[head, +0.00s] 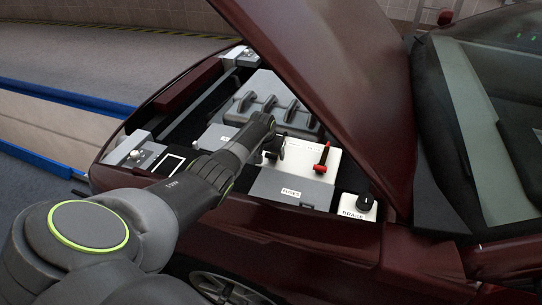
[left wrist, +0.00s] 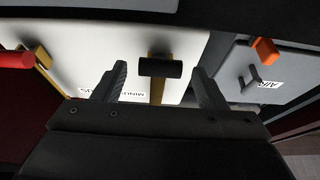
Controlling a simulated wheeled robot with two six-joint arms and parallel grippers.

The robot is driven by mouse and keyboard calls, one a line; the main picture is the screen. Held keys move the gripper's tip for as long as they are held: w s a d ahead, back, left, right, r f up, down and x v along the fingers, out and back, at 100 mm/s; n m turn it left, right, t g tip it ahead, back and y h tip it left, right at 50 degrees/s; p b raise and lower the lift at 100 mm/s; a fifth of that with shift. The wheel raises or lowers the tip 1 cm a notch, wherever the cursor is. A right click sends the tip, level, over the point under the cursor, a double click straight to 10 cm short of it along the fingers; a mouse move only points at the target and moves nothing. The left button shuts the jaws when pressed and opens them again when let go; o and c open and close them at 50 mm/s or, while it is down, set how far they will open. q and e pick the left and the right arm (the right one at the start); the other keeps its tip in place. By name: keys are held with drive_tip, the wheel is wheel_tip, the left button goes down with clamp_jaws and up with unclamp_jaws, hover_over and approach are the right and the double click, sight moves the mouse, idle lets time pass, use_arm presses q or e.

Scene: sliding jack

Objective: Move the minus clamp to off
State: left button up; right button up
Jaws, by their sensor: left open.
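The minus clamp (left wrist: 160,67) has a black crossbar handle on a brass-coloured strip, on the white battery (left wrist: 90,45). In the left wrist view it lies between the two fingers of my left gripper (left wrist: 161,82), with a gap on each side. The fingers are open and not closed on it. In the head view my left gripper (head: 275,148) is over the battery (head: 300,155), and the arm hides much of the clamp there. A "MINUS" label shows upside down near the left finger. My right gripper is not in view.
A red clamp (head: 322,158) stands on the battery to the right. A grey fuses box (head: 290,186) and a brake knob (head: 366,202) are in front. A grey box labelled AIR (left wrist: 235,60) has an orange tab. The raised hood (head: 340,75) slopes over the bay's right.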

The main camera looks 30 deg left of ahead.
use_arm(q)
drive_tip(key=shift+w+f, duration=0.15)
drive_tip(key=shift+f, duration=0.15)
